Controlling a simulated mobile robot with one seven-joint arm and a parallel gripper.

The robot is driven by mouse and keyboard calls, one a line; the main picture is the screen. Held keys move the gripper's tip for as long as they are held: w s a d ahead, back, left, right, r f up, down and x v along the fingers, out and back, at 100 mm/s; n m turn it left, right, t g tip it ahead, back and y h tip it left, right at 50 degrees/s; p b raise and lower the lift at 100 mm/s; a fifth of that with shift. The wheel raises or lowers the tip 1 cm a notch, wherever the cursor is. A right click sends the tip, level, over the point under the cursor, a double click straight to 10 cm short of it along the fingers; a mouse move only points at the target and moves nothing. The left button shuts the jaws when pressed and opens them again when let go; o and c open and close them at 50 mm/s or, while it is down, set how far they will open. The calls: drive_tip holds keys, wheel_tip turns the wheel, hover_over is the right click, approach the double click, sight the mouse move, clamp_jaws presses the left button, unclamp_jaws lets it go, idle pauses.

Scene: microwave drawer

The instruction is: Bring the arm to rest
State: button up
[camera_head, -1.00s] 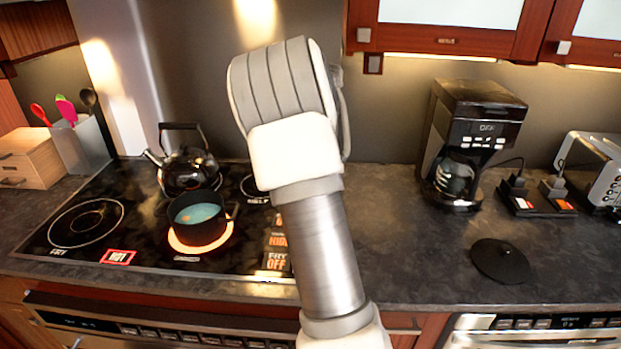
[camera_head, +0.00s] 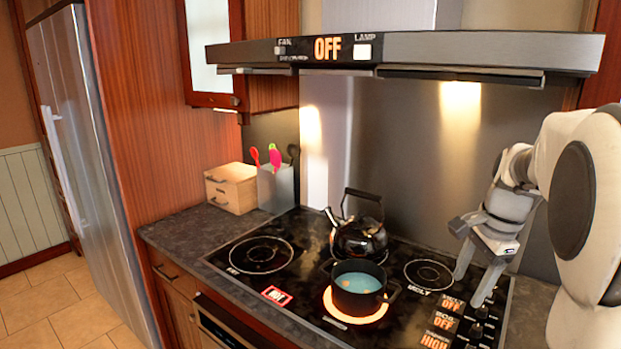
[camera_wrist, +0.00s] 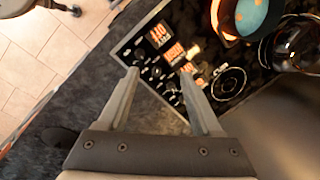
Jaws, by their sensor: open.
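My arm comes in from the right side of the head view, bent, with my gripper (camera_head: 479,283) pointing down over the right edge of the stove. The gripper is open and its two fingers stand apart with nothing between them. In the wrist view my gripper (camera_wrist: 158,80) is also open and empty, above the stove's control knobs (camera_wrist: 150,70) and the dark counter.
A black pot (camera_head: 357,287) with blue liquid sits on a glowing burner. A black kettle (camera_head: 359,238) stands behind it. A range hood (camera_head: 420,52) reading OFF hangs above the stove (camera_head: 250,285). A utensil holder (camera_head: 276,188) and wooden box (camera_head: 231,188) stand left.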

drive_tip(key=s+a+r+n+t, duration=0.1)
drive_tip(key=s+a+n+t, duration=0.1)
drive_tip(key=s+a+n, duration=0.5)
drive_tip(key=s+a+r+n+t, duration=0.1)
drive_tip(key=s+a+n, duration=0.7)
drive_tip(key=s, duration=0.4)
drive_tip(key=shift+s+n+t+h, duration=0.3)
drive_tip(key=shift+n+t+h, duration=0.1)
drive_tip(key=shift+n, duration=0.3)
